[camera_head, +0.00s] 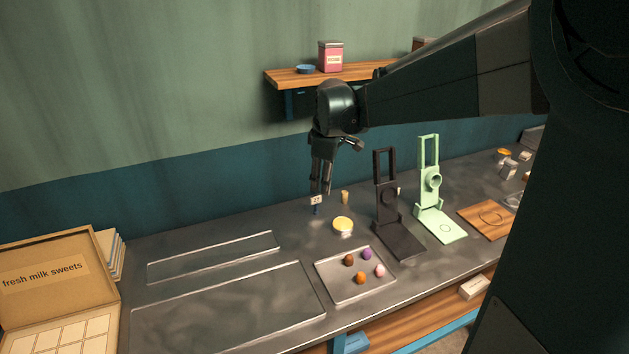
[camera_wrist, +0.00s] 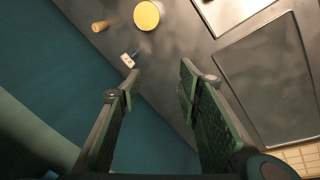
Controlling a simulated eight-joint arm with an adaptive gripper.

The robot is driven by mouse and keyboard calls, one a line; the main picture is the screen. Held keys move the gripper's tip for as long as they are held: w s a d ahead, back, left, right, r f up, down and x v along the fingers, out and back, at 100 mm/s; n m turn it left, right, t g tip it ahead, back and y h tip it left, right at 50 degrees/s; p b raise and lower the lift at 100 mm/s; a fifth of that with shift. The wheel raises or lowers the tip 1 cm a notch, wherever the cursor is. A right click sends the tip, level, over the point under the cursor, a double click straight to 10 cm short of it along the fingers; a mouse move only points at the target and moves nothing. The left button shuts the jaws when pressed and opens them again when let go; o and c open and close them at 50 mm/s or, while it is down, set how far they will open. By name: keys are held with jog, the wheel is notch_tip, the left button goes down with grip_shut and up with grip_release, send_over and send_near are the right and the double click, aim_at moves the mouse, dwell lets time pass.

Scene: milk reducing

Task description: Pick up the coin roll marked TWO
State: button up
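A small blue item with a white label (camera_head: 316,201) stands on the dark counter near the wall. It may be a coin roll, but its label is too small to read. It also shows in the wrist view (camera_wrist: 129,60), beyond the left fingertip. A tan roll (camera_head: 345,197) stands to its right; in the wrist view it is at the upper left (camera_wrist: 100,26). I cannot tell which is marked TWO. My gripper (camera_head: 322,188) points down over the blue item. In the wrist view my gripper (camera_wrist: 160,76) is open, with nothing between the fingers.
A yellow round dish (camera_head: 343,224) lies close to the rolls. A tray (camera_head: 326,287) with several sweets is in front. A black stand (camera_head: 386,202) and a green stand (camera_head: 430,184) are to the right. A shelf (camera_head: 282,77) hangs behind. The counter's left part holds flat recessed panels.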

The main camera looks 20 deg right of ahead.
jog(key=w+d+f+n+g+p, duration=0.1)
jog(key=w+d+f+n, duration=0.15)
jog(key=w+d, duration=0.2)
jog(key=w+d+f+n+g+p, duration=0.1)
jog(key=w+d+f+p, duration=0.1)
jog(key=w+d+f, duration=0.3)
jog(key=n+g+p, duration=0.1)
jog(key=n+p, duration=0.2)
jog(key=n, duration=0.1)
send_over(345, 192)
jog(key=shift+y, duration=0.3)
jog(key=f, duration=0.9)
jog(key=shift+a+f, duration=0.15)
jog(key=shift+a, duration=0.05)
jog(key=shift+w+d+f, duration=0.15)
jog(key=shift+d+f, duration=0.05)
jog(key=shift+f, duration=0.1)
jog(key=shift+f, duration=1.3)
jog(key=shift+f, duration=2.6)
jog(key=c, duration=1)
